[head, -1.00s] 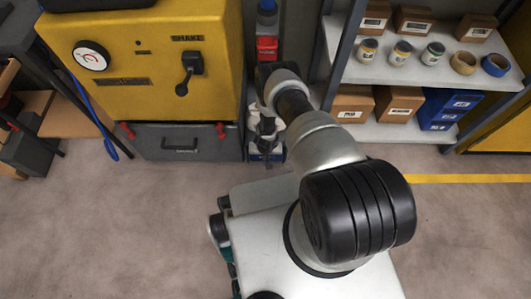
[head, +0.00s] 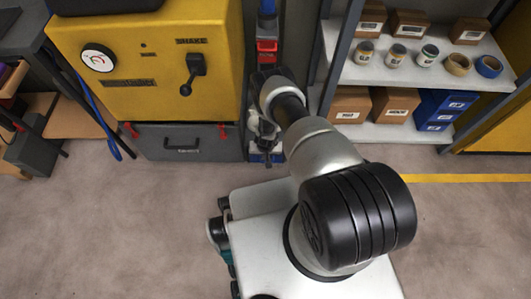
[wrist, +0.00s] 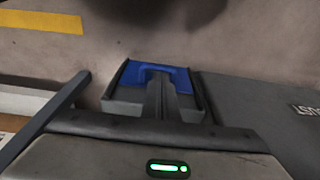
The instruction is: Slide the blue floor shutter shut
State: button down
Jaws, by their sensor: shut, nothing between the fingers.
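The blue floor shutter (wrist: 182,76) shows in the wrist view as a blue plate with a raised blue handle (wrist: 150,69), between dark side rails. Grey surface shows on the near side of the blue plate. My gripper (wrist: 160,84) is shut and empty, with its fingertips at the handle; I cannot tell whether they touch it. In the head view, my gripper (head: 266,158) points down at the floor beside the yellow machine. A little of the blue shutter (head: 278,158) shows there; my arm hides much of it.
The yellow machine (head: 140,60) with a grey drawer (head: 187,142) stands to the left. A shelf unit (head: 395,132) with cans, boxes and blue bins stands to the right. Grey floor (head: 110,220) is open in front. A blue hose (head: 113,148) hangs left of the machine.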

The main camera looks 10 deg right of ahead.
notch_tip(320, 180, up, 9)
jog(key=s+p, duration=0.1)
jog(key=p, duration=0.2)
jog(key=shift+s+a+r, duration=0.2)
jog(key=shift+s, duration=0.1)
